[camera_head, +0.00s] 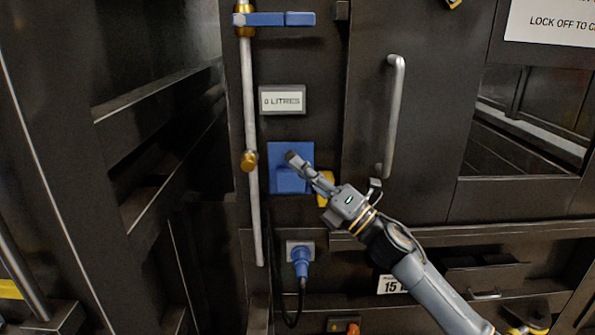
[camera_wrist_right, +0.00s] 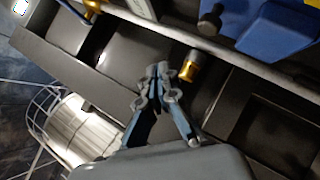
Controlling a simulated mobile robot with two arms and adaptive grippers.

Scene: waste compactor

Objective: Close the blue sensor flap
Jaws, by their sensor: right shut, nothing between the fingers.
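A blue square panel (camera_head: 279,152) with a blue block-like part (camera_head: 290,183) low on it is mounted on the dark machine front, below the "0 LITRES" display. I cannot tell which piece is the flap or how far open it stands. My right gripper (camera_head: 296,161) is shut and empty; its tips overlap the panel in the head view, and contact is unclear. In the right wrist view the shut fingers (camera_wrist_right: 161,72) point toward a pale pipe, and a blue housing (camera_wrist_right: 275,32) is at upper right, apart from them. My left gripper is not in view.
A vertical pale pipe (camera_head: 252,115) with brass collars (camera_head: 249,161) runs just left of the panel. A silver door handle (camera_head: 393,115) is to the right. A yellow part (camera_head: 325,188) sits beside the gripper. A blue plug (camera_head: 300,262) with a black cable is below.

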